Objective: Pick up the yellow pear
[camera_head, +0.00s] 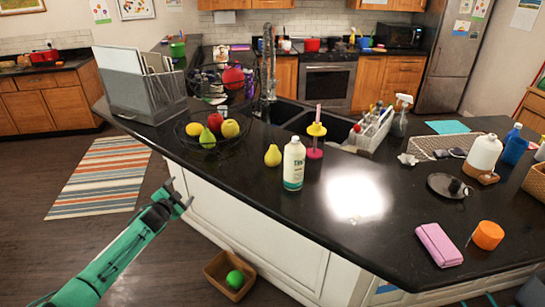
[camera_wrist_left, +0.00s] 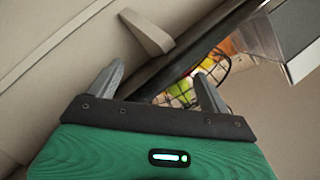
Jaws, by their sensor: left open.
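My left gripper (camera_head: 180,194) is open and empty. In the head view it is left of and below the pear, outside the counter's front edge. The left wrist view shows its two spread fingers (camera_wrist_left: 160,85) with nothing between them; I cannot make out the yellow pear there. My right gripper is not in view.
A black wire fruit basket (camera_head: 181,140) with several fruits stands left of the pear, and it partly shows in the left wrist view (camera_wrist_left: 222,67). A grey file holder (camera_head: 142,97) is behind it. The counter just in front of the pear is clear.

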